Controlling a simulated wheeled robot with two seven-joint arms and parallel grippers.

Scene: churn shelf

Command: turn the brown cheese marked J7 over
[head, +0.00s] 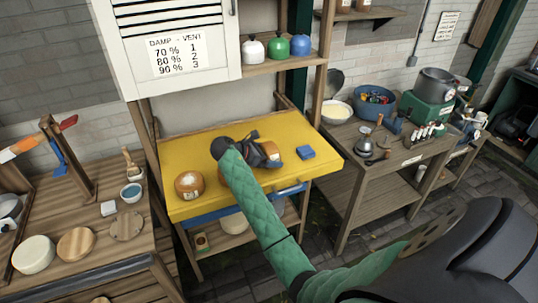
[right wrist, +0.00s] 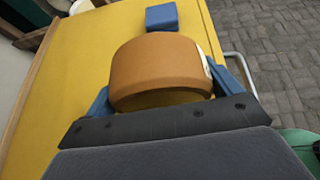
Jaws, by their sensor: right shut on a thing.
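A brown cheese (right wrist: 162,70) is between the blue fingers of my right gripper (right wrist: 168,95) in the right wrist view. The gripper is shut on it. Its curved brown side faces the wrist camera, and a white patch shows at its right edge. I cannot read a J7 mark. In the head view this cheese (head: 270,150) is partly hidden by my right gripper (head: 266,157), over the yellow worktop (head: 190,148). I cannot tell whether it touches the top. Another brown cheese (head: 188,185) with a pale label sits at the worktop's left. My left gripper is not in view.
A blue block (head: 305,153) lies on the worktop just right of the gripper; it also shows in the right wrist view (right wrist: 161,17). A white cabinet (head: 175,60) and a shelf with several bottles (head: 278,46) are above. Side tables with tools and bowls flank the worktop.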

